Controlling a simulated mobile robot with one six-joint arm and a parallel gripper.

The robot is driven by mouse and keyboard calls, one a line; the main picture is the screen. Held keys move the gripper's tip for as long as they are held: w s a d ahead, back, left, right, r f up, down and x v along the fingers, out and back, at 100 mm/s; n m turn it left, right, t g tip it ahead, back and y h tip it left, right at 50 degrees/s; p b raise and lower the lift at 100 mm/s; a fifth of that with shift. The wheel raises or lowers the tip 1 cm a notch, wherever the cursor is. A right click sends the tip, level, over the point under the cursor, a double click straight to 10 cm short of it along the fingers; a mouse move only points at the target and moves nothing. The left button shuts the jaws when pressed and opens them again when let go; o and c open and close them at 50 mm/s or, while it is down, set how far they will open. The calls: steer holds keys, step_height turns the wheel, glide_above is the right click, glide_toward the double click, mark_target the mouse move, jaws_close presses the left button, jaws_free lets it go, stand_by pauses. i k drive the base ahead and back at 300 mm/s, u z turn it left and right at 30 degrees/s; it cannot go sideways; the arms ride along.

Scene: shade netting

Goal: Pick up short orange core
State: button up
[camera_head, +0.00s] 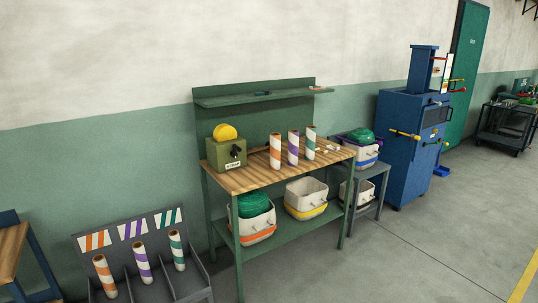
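Two cores with orange and white spiral stripes are in view. One orange core (275,152) stands upright on the wooden top of the green workbench (240,179), left of a purple-striped core (293,149) and a green-striped core (310,143). Another orange core (104,277) leans in the left bay of a grey rack (152,280) at the lower left, beside a purple-striped core (142,262) and a green-striped core (177,250). I cannot tell for sure which orange core is the shorter one. My gripper is not in view.
A green box (225,154) with a yellow disc stands on the bench's left end. Small pale pieces lie on its right end. White bins (305,203) stand on the lower shelf. A blue machine (408,135) stands right. The floor (400,255) in front is clear.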

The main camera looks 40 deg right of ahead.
mark_target(275, 137)
steer(key=z, duration=0.1)
steer(key=i, duration=0.95)
steer(key=u, duration=0.05)
